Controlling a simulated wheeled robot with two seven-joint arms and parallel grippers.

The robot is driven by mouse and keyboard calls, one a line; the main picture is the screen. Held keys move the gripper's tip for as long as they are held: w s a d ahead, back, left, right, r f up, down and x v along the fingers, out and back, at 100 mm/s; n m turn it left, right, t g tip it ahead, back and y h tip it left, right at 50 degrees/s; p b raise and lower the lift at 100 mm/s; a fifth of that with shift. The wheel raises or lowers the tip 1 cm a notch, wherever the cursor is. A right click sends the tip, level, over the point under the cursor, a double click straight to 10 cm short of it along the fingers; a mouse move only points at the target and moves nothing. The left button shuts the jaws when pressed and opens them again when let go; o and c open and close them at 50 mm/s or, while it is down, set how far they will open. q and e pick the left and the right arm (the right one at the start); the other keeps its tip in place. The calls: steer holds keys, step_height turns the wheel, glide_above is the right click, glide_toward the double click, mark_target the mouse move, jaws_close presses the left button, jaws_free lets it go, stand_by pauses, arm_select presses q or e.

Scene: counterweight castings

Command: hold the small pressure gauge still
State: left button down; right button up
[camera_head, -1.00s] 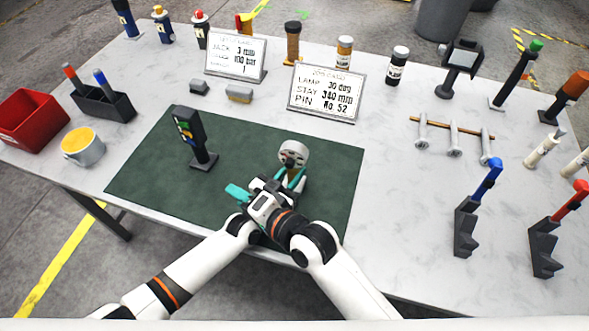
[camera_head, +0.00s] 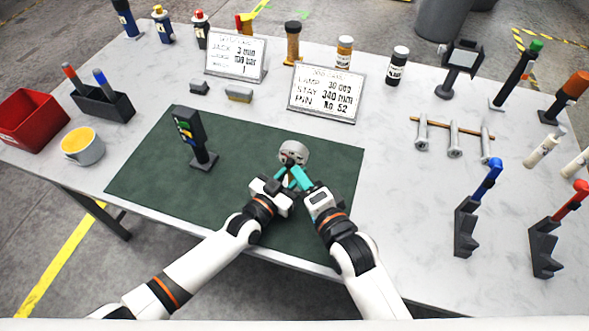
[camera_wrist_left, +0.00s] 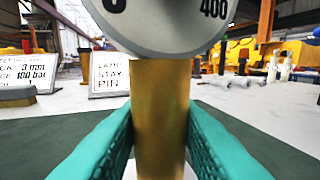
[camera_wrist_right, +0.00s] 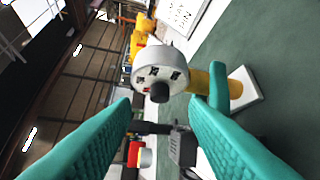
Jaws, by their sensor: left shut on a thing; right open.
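The small pressure gauge (camera_head: 294,151) stands upright near the right part of the green mat (camera_head: 140,185). In the left wrist view its dial (camera_wrist_left: 172,25) shows a 0 and 400, cut off at the top. My left gripper (camera_head: 287,182) is shut on its brass stem (camera_wrist_left: 158,110), below the dial. In the right wrist view the round grey housing (camera_wrist_right: 160,72) has a dark knob, and the pale base (camera_wrist_right: 244,88) shows. My right gripper (camera_head: 299,172) is open beside the gauge; the housing and knob appear beyond its fingers, and contact cannot be told.
A dark stand with coloured marks (camera_head: 190,135) is on the mat to the left. Two sign cards (camera_head: 325,93) stand behind. Bolts on a rack (camera_head: 453,135) and blue- and red-handled tools (camera_head: 465,215) are to the right. The mat between stand and gauge is clear.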

mark_target(291, 167)
steer(key=shift+x, duration=2.1)
steer(key=shift+c, duration=0.5)
